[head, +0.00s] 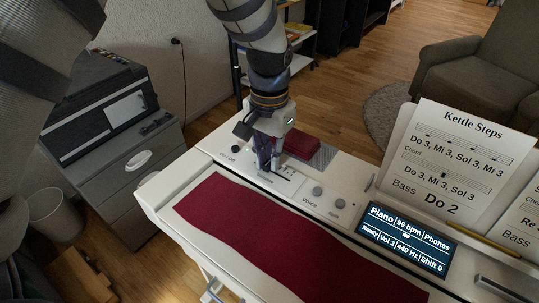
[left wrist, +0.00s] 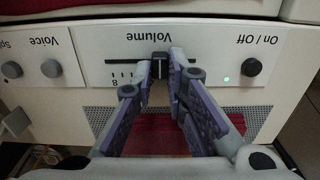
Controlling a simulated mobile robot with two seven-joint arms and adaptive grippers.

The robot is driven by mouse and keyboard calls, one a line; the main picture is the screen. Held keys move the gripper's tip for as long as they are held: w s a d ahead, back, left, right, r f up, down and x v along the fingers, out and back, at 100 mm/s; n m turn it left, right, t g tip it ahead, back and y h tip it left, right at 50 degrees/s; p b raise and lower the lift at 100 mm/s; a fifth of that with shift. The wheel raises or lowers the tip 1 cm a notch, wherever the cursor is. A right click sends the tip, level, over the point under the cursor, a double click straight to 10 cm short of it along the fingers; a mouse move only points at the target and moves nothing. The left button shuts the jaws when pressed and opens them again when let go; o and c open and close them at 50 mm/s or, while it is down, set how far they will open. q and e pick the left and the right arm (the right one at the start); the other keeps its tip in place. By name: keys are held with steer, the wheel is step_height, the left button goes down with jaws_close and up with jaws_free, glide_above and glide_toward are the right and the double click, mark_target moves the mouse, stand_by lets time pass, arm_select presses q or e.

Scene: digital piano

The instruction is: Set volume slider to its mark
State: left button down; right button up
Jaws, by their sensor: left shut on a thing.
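The volume slider is on the piano's white top panel, between the On/Off knob and the Voice knob. Its black cap with a pale line (left wrist: 160,66) sits between my left gripper's fingertips in the left wrist view. My left gripper (head: 268,166) points down at the panel and is shut on the cap; it also shows in the left wrist view (left wrist: 161,68). A tick scale (left wrist: 125,76) with a legible 8 lies just left of the fingers there; the other numerals are hidden or too small. The piano display (head: 407,237) reads Vol 3. My right gripper is not in view.
The On/Off knob (left wrist: 251,67) and its green light stand close to the fingers. The Voice knob (left wrist: 51,68) is farther off. A red cloth (head: 270,235) covers the keys. A folded dark red item (head: 301,144) lies behind the gripper. A song sheet (head: 462,155) stands at the right.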

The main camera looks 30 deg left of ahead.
arm_select(q)
steer(key=shift+a, duration=0.1)
steer(key=a, duration=0.3)
steer(key=shift+w+a, duration=0.1)
steer(key=shift+w, duration=0.15)
steer(key=c, duration=1.6)
jaws_free()
steer(key=shift+a, duration=0.1)
step_height(320, 180, up, 12)
